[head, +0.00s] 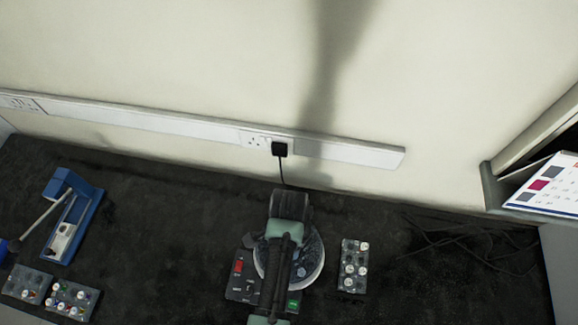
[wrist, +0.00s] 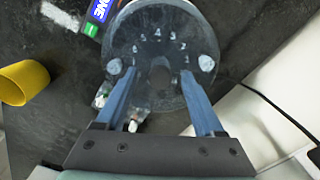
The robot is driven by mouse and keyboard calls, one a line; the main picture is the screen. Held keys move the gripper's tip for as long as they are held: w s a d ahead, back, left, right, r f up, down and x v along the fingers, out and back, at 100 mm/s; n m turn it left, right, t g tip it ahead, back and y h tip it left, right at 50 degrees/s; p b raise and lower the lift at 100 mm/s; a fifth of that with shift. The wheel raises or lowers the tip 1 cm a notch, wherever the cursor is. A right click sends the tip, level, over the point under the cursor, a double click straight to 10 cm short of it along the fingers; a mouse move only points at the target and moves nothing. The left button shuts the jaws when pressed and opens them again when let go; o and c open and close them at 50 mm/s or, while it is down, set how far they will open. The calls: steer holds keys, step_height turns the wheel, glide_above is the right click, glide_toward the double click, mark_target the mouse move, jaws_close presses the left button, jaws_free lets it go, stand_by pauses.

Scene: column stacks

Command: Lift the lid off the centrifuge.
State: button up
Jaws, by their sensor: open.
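The centrifuge (head: 241,284) stands at the bottom middle of the head view, with a red switch and a green button on its dark front panel. Its round translucent lid (head: 316,262) is partly hidden behind my arm. In the wrist view the lid (wrist: 160,35) shows several numbers and two pale round knobs, one near each side. My gripper (wrist: 159,72) is open over the lid. Its two blue fingers are spread, with their tips beside the knobs, on the inner sides. I cannot tell whether the tips touch the lid.
A grey block of vials (head: 354,266) stands just right of the centrifuge. A blue device (head: 73,215) and more vial blocks (head: 72,299) are at the left. A yellow cup (wrist: 24,82) shows in the wrist view. Black cables (head: 470,245) lie at the right; the wall is behind.

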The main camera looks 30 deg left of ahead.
jaws_close()
stand_by(1.3)
